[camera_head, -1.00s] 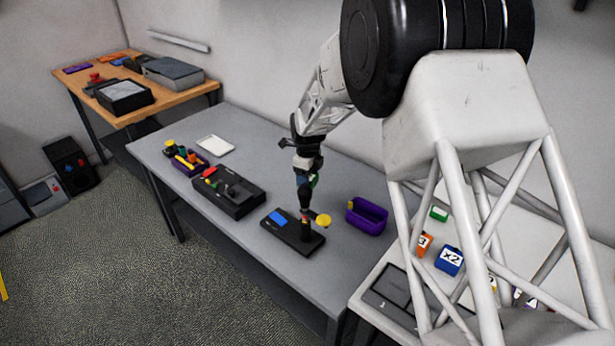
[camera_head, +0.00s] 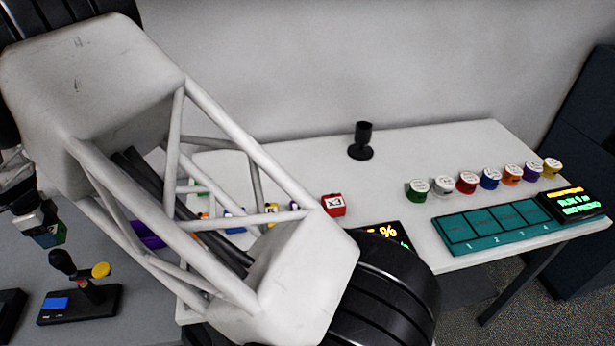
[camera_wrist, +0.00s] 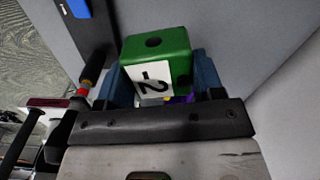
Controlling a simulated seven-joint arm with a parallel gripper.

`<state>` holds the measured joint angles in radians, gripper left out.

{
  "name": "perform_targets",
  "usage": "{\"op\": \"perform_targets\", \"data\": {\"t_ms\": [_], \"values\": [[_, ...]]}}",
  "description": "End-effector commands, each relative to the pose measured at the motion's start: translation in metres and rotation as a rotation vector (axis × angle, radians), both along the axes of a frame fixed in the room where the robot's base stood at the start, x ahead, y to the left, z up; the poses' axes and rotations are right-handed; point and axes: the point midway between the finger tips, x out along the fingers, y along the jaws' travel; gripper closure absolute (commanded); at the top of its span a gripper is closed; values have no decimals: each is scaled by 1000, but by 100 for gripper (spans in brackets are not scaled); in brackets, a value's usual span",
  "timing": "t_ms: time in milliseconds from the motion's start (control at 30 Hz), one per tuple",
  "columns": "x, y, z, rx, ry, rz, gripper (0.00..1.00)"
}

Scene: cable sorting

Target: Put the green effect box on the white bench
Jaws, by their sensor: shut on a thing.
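The green effect box (camera_wrist: 158,52), with a white label that shows a "2", is held between the blue fingers of my gripper (camera_wrist: 165,80) in the wrist view. In the head view, my gripper (camera_head: 42,232) is at the left edge above the grey table, and only a little of the green box (camera_head: 60,232) shows. The white bench (camera_head: 450,150) runs across the middle and right of the head view. My own arm hides part of its left end.
A black joystick device (camera_head: 78,306) stands below my gripper on the grey table. The bench holds a red x3 box (camera_head: 334,205), a black cup-like stand (camera_head: 362,142), several coloured pucks (camera_head: 467,182) and a teal numbered panel (camera_head: 500,225).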

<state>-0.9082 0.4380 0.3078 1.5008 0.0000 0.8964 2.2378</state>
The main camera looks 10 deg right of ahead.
Motion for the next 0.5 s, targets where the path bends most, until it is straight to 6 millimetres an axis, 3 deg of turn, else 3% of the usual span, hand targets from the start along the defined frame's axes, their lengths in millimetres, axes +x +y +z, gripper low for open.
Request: {"op": "perform_targets", "data": {"t_ms": [200, 500], "values": [[1, 1, 61, 5, -4, 0, 66], [0, 1, 132, 4, -3, 0, 66]]}}
